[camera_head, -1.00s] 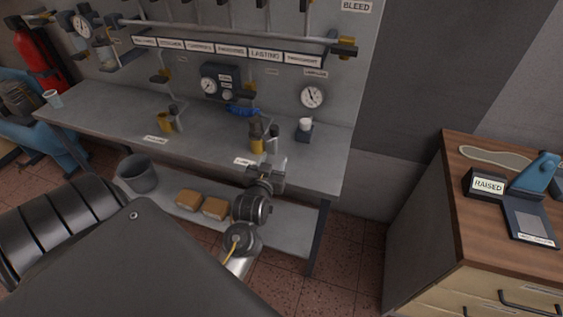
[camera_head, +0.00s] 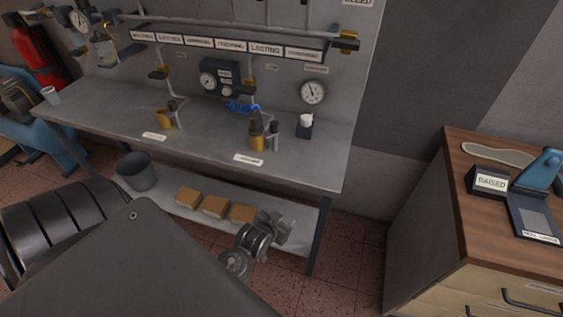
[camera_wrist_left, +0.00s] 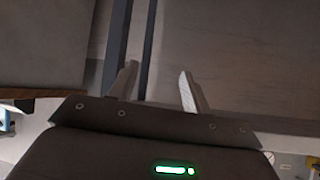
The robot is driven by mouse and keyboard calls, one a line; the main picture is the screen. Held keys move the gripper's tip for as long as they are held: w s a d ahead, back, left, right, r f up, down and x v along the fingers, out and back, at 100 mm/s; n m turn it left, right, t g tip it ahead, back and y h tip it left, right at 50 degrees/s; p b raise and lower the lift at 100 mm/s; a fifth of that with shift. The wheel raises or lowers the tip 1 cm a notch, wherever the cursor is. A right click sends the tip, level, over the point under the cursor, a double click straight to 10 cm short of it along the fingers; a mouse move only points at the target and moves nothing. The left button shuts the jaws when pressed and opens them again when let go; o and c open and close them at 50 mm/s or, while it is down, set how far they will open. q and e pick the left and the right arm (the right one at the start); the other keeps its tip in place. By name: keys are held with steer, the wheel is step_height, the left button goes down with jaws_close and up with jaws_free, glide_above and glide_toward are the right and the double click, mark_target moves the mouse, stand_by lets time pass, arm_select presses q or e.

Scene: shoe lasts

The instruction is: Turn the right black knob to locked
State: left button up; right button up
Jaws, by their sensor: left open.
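Two small yellow-and-dark pieces stand on the grey bench (camera_head: 200,140), a left one (camera_head: 162,118) and a right one (camera_head: 257,137), each with a grey cylinder beside it and a white label in front. Dark fittings with yellow parts also sit on the pipes, one at the right end of the rail (camera_head: 345,41). I cannot tell which is the right black knob, nor read any locked mark. My left gripper (camera_head: 283,229) is below the bench top, in front of the lower shelf. In the left wrist view (camera_wrist_left: 157,88) its fingers are apart with nothing between them. My right gripper is not seen.
Brown blocks (camera_head: 214,206) and a grey bucket (camera_head: 138,172) are at the lower shelf. Gauges (camera_head: 313,92), a small box with a white top (camera_head: 305,124) and a blue item (camera_head: 241,107) are above. A wooden cabinet (camera_head: 458,200) stands at right.

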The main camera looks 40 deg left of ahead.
arm_select(q)
step_height(320, 180, down, 7)
steer(key=s+d+g, duration=0.1)
steer(key=shift+s+d+m+b, duration=0.15)
steer(key=shift+s+m+b, duration=0.15)
steer(key=shift+s+b, duration=0.1)
